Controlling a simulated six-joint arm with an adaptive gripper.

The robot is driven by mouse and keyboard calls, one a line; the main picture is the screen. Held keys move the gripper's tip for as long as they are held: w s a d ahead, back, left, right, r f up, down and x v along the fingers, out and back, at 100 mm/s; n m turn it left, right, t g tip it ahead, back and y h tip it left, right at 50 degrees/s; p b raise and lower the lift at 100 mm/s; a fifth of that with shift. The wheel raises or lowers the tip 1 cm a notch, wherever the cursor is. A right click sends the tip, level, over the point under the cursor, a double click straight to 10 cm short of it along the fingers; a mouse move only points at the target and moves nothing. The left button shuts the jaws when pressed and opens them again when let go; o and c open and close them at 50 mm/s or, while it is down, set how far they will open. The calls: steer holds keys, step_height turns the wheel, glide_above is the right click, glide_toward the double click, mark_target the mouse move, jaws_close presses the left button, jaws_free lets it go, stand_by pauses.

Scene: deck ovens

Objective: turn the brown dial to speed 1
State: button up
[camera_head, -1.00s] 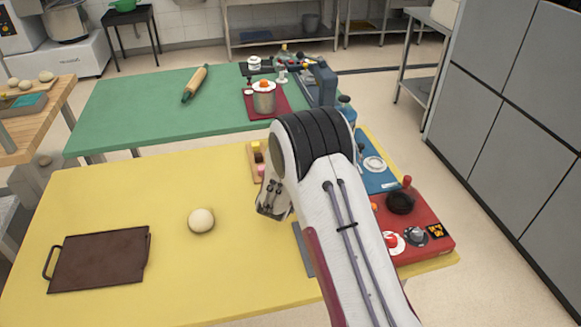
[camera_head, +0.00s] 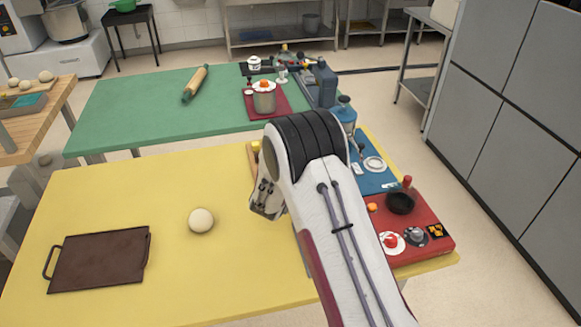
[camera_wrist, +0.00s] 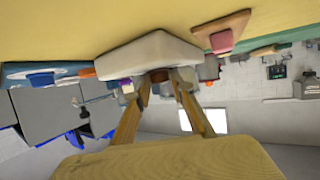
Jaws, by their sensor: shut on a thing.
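In the wrist view, a whitish block-shaped housing (camera_wrist: 150,50) stands against the yellow table, which appears upside down there. A small brown part, apparently the brown dial (camera_wrist: 157,75), shows at its face between the fingertips. My gripper (camera_wrist: 157,84) is shut on this dial, with one finger on each side. The dial's markings and pointer cannot be read. In the head view, my arm hides the housing and dial, and the gripper's fingertips are not visible.
A red panel (camera_head: 440,237) with knobs and a black bowl (camera_head: 400,203) lies right of my arm, beside a blue panel (camera_head: 375,182). A dough ball (camera_head: 201,220) and brown tray (camera_head: 98,261) lie on the left. Yellow table (camera_head: 180,190) around them is clear.

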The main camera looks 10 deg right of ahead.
steer(key=shift+a+m+g+h, duration=0.15)
steer(key=shift+m+g+h, duration=0.35)
steer(key=shift+m+h, duration=0.25)
steer(key=shift+w+a+m+g+h, duration=0.1)
steer(key=shift+a+m+g+h, duration=0.05)
steer(key=shift+m+g+h, duration=0.75)
steer(key=shift+w+f+m+g+h, duration=0.1)
steer(key=shift+w+m+g+h, duration=0.05)
steer(key=shift+m+g+h, duration=1.05)
steer(key=shift+m+g, duration=0.5)
steer(key=shift+m, duration=0.25)
steer(key=o, duration=1.1)
steer(key=shift+c, duration=0.2)
steer(key=shift+a, duration=0.2)
steer(key=v, duration=1.1)
steer(key=shift+s+a, duration=0.25)
steer(key=shift+a, duration=0.1)
